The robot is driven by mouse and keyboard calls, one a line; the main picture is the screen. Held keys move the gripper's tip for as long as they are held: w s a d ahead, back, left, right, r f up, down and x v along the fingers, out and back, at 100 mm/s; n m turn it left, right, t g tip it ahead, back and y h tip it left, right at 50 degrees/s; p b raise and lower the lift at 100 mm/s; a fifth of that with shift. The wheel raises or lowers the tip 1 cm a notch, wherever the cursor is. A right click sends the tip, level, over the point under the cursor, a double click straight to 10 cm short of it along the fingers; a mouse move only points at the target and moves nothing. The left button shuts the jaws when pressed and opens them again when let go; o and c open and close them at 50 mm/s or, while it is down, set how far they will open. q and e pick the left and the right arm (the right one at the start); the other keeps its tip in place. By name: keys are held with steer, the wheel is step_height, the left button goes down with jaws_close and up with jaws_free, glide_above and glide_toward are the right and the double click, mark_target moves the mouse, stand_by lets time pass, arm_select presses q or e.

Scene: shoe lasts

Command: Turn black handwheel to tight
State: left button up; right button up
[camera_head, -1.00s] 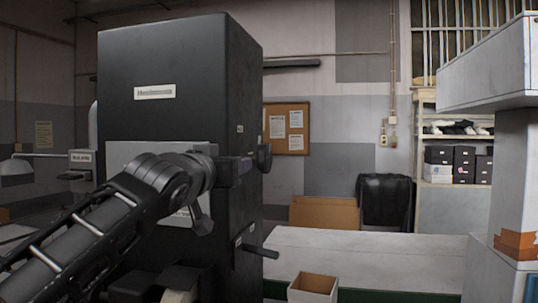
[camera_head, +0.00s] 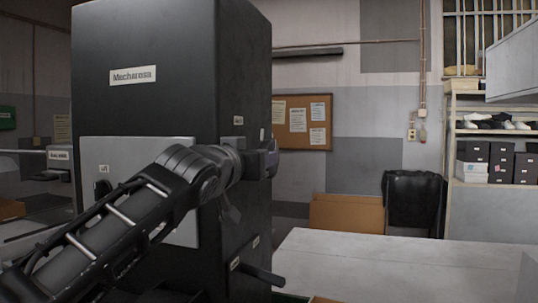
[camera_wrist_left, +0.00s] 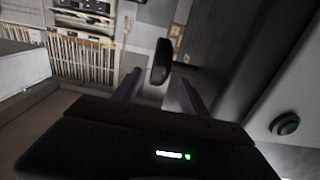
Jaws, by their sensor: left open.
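The black machine (camera_head: 175,60) stands at the left in the head view, with a pale front panel. The black handwheel (camera_wrist_left: 161,62) sticks out from the machine's side on a short shaft; in the left wrist view it appears edge-on. In the head view it is mostly hidden by my left gripper (camera_head: 262,160), which reaches across the machine's front to its right edge. In the left wrist view my left gripper (camera_wrist_left: 158,90) is open and empty. The handwheel appears between and just beyond its fingertips; I cannot tell whether they touch. My right gripper is not in view.
A black lever (camera_head: 264,275) juts from the machine's lower side. A pale worktable (camera_head: 380,265) lies to the right. Behind are a cork board (camera_head: 302,122), a black bin (camera_head: 414,200) and shoe shelves (camera_head: 500,150).

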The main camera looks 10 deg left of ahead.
arm_select(q)
steer(key=w+p, duration=0.2)
steer(key=w, duration=0.1)
steer(key=w+d+p, duration=0.1)
steer(key=w+p, duration=0.1)
steer(key=w, duration=0.1)
steer(key=shift+w+d+r, duration=0.15)
steer(key=shift+w, duration=0.25)
steer(key=shift+w+d+p, duration=0.1)
steer(key=shift+w+p, duration=0.35)
steer(key=shift+w, duration=0.1)
steer(key=shift+f, duration=0.2)
jaws_close()
